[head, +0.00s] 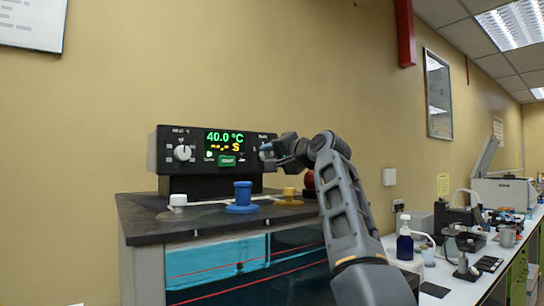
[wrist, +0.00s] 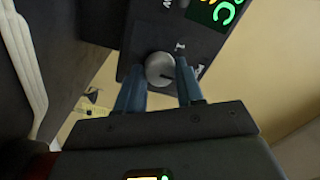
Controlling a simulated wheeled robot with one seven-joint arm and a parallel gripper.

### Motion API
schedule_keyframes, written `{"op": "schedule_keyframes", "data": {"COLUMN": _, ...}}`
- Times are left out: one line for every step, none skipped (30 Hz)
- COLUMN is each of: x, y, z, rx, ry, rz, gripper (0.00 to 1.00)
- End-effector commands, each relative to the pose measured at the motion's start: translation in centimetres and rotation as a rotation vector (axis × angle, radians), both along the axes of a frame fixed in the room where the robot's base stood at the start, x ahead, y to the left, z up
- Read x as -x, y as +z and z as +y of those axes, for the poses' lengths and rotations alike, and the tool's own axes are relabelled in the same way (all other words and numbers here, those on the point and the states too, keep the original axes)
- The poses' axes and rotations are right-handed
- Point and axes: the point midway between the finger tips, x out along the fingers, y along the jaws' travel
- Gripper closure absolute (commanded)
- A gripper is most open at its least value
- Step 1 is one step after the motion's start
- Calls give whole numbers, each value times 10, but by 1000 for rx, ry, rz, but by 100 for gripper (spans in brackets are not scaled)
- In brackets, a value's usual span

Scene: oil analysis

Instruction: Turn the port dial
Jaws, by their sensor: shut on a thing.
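A black control box (head: 167,163) stands on the bench with a green readout of 40.0 °C. One silver dial (head: 183,153) is at the left of its face, clear of my gripper. The right-hand dial, which I take as the port dial (wrist: 158,69), is silver and round in the wrist view, with a dark pointer line on it. My gripper (wrist: 160,76) has one blue finger on each side of this dial and is shut on it. In the head view my gripper (head: 270,151) mostly covers the dial.
On the dark bench top (head: 150,224) before the box stand a white-capped port (head: 177,201), a blue one (head: 243,195) and a yellow one (head: 289,195). A red knob (head: 309,180) is close beside my arm. A white counter with lab gear (head: 404,240) lies right.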

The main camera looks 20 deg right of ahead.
Motion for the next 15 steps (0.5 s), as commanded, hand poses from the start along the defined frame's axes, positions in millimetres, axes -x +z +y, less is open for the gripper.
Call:
{"op": "schedule_keyframes", "data": {"x": 0, "y": -3, "z": 0, "rx": 3, "ry": 1, "rz": 3, "gripper": 94}}
{"op": "schedule_keyframes", "data": {"x": 0, "y": -3, "z": 0, "rx": 4, "ry": 2, "rz": 3, "gripper": 94}}
{"op": "schedule_keyframes", "data": {"x": 0, "y": -3, "z": 0, "rx": 5, "ry": 2, "rz": 3, "gripper": 94}}
{"op": "schedule_keyframes", "data": {"x": 0, "y": -3, "z": 0, "rx": 5, "ry": 2, "rz": 3, "gripper": 94}}
{"op": "schedule_keyframes", "data": {"x": 0, "y": -3, "z": 0, "rx": 5, "ry": 2, "rz": 3, "gripper": 94}}
{"op": "schedule_keyframes", "data": {"x": 0, "y": -3, "z": 0, "rx": 5, "ry": 1, "rz": 4, "gripper": 94}}
{"op": "schedule_keyframes", "data": {"x": 0, "y": -3, "z": 0, "rx": 5, "ry": 1, "rz": 4, "gripper": 94}}
{"op": "schedule_keyframes", "data": {"x": 0, "y": -3, "z": 0, "rx": 5, "ry": 1, "rz": 4, "gripper": 94}}
{"op": "schedule_keyframes", "data": {"x": 0, "y": -3, "z": 0, "rx": 5, "ry": 1, "rz": 4, "gripper": 94}}
{"op": "schedule_keyframes", "data": {"x": 0, "y": -3, "z": 0, "rx": 5, "ry": 1, "rz": 4, "gripper": 94}}
{"op": "schedule_keyframes", "data": {"x": 0, "y": -3, "z": 0, "rx": 5, "ry": 1, "rz": 4, "gripper": 94}}
{"op": "schedule_keyframes", "data": {"x": 0, "y": -3, "z": 1, "rx": 5, "ry": 1, "rz": 4, "gripper": 61}}
{"op": "schedule_keyframes", "data": {"x": 0, "y": -3, "z": 0, "rx": 5, "ry": 1, "rz": 4, "gripper": 58}}
{"op": "schedule_keyframes", "data": {"x": 0, "y": -3, "z": 0, "rx": 5, "ry": 1, "rz": 4, "gripper": 55}}
{"op": "schedule_keyframes", "data": {"x": 0, "y": -3, "z": 0, "rx": 4, "ry": 1, "rz": 4, "gripper": 52}}
